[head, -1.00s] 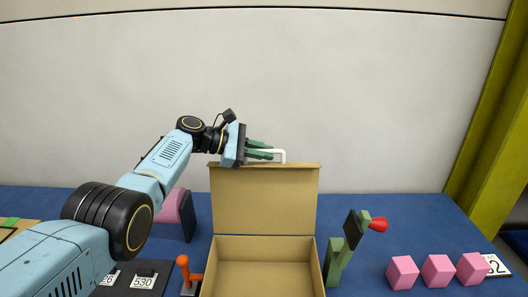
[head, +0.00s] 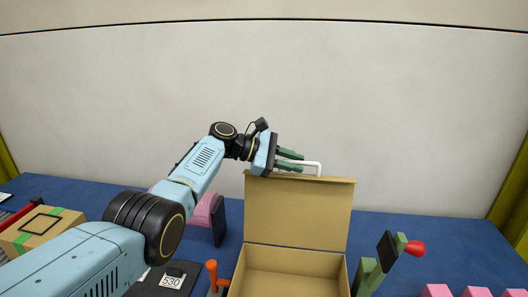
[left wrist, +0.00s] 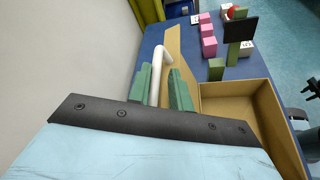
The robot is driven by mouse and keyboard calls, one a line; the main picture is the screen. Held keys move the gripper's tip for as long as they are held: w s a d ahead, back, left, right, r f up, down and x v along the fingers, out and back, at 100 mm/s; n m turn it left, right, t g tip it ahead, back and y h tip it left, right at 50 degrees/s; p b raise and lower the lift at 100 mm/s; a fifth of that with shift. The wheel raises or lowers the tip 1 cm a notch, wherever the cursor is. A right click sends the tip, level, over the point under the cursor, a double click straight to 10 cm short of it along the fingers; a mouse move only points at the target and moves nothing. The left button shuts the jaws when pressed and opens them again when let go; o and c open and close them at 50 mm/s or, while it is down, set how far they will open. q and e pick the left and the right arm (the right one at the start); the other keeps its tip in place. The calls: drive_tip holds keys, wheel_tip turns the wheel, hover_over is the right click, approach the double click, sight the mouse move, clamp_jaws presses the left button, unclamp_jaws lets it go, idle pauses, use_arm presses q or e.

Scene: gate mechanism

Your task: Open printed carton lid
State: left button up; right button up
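The brown carton (head: 291,259) stands open on the blue table, its inside empty where I can see it. Its lid (head: 298,215) stands about upright at the back edge, with a white bent handle (head: 313,165) at its top. My left gripper (head: 295,161) is at the lid's top edge, coming from the left. Its green fingers are apart, one on each side of the handle; the left wrist view shows the handle (left wrist: 158,72) between the fingers (left wrist: 160,88). I cannot tell whether a finger touches it.
An orange lever (head: 212,273) stands left of the carton. A green stand with a black plate (head: 387,253) and red tip (head: 415,248) is close on its right. Pink cubes (left wrist: 208,38) lie farther right. A taped box (head: 40,232) is at far left.

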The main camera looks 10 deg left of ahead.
use_arm(q)
drive_tip(key=v, duration=1.1)
drive_tip(key=shift+a+b, duration=0.4)
drive_tip(key=shift+s, duration=0.1)
